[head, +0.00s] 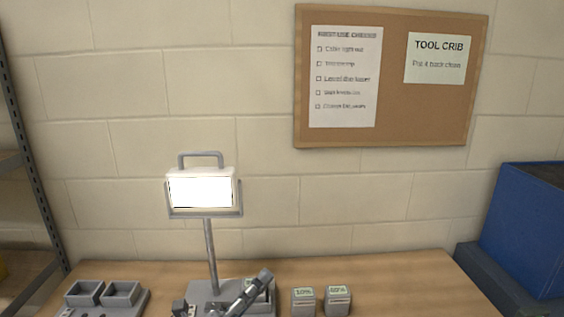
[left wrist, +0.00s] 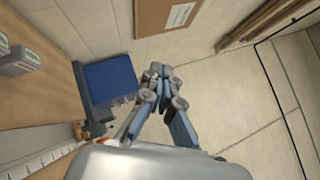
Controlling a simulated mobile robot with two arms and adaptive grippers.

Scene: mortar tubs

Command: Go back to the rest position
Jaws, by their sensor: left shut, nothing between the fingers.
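My left gripper (left wrist: 160,72) shows in the left wrist view with its jointed grey and blue fingers drawn together. It is shut, with nothing held between the fingertips. Tiled floor shows beyond it, with the wooden table at the left of that view. My right gripper is in neither view.
The table (head: 400,281) bears a lit work lamp (head: 202,191), a grey double-compartment holder (head: 122,295) and two labelled grey boxes (head: 303,302) (head: 338,300). A dark, tilted bar overlaps the lamp base. A blue bin (head: 527,225) stands at right; a corkboard (head: 393,80) hangs behind.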

